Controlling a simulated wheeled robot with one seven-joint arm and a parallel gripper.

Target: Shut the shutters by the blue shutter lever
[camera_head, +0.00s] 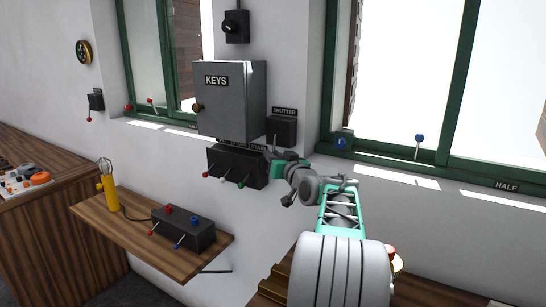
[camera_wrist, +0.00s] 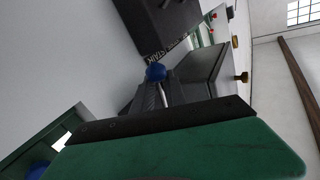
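The dark shutter box (camera_head: 283,130), labelled SHUTTER, is on the white wall right of the key cabinet. In the wrist view, a lever with a blue ball knob (camera_wrist: 155,72) and a thin pale rod stands out from a dark box, just past the edge of my gripper's green finger. In the head view I cannot make out this lever; my gripper (camera_head: 276,157) is just below the shutter box. Only one broad green finger with a dark edge shows clearly in the wrist view, so its opening is unclear. I cannot tell whether it touches the lever.
A grey key cabinet (camera_head: 228,98) is left of the shutter box. Below is a dark box (camera_head: 236,167) with red, white and green levers. Other blue-knobbed levers stand at the right window (camera_head: 419,139) and on a shelf box (camera_head: 184,231). A yellow lamp (camera_head: 110,194) stands on the shelf.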

